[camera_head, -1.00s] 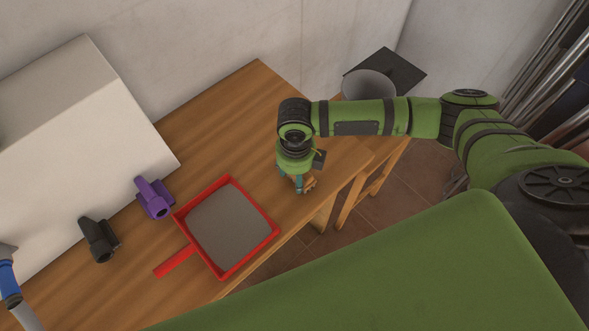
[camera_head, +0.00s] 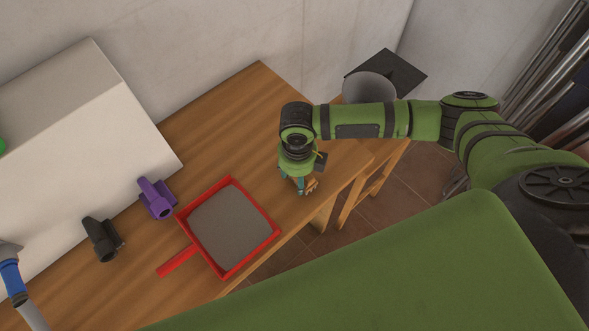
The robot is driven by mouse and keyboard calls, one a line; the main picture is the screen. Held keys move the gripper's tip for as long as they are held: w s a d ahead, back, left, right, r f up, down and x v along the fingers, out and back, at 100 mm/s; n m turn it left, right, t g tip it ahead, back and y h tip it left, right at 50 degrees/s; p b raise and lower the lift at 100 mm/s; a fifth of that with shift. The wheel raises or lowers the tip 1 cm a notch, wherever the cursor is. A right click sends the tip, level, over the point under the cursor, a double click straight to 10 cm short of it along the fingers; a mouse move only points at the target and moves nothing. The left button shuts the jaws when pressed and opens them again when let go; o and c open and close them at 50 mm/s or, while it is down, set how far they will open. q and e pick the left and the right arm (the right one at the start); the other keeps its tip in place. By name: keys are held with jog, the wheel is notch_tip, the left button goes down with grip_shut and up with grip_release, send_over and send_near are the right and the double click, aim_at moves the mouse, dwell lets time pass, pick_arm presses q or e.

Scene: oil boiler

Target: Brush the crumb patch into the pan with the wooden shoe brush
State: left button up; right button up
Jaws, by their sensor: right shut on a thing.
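The red pan (camera_head: 271,236) with a grey inside lies on the wooden table, its handle (camera_head: 177,262) pointing to the lower left. My right gripper (camera_head: 304,189) is right of the pan, low over the table near its front edge. It is shut on a small wooden-coloured thing, the wooden shoe brush (camera_head: 312,185), mostly hidden by the gripper. I cannot make out the crumb patch; it may be hidden under the gripper or brush. My left gripper is not in view.
A purple holder (camera_head: 156,198) and a black holder (camera_head: 101,240) stand left of the pan, by a large white box (camera_head: 80,125). A blue and grey thing (camera_head: 12,280) is at the lower left. The table's back part (camera_head: 235,120) is clear.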

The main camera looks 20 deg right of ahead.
jog(key=shift+w+a+f+b, duration=0.1)
jog(key=shift+w+a+b, duration=0.15)
jog(key=shift+w, duration=0.3)
jog(key=shift+w+a+b, duration=0.2)
jog(key=shift+w, duration=0.35)
jog(key=shift+s+d+p, duration=0.15)
jog(key=shift+s+p, duration=0.2)
jog(key=shift+p, duration=0.1)
jog(key=shift+s+d+p, duration=0.3)
jog(key=shift+s+p, duration=0.25)
jog(key=shift+s, duration=0.2)
jog(key=shift+w+a, duration=0.25)
jog(key=shift+w, duration=0.25)
jog(key=shift+d, duration=0.15)
jog(key=shift+w+d, duration=0.3)
jog(key=shift+d, duration=0.5)
jog(key=shift+w+d, duration=0.25)
jog(key=shift+d, duration=0.5)
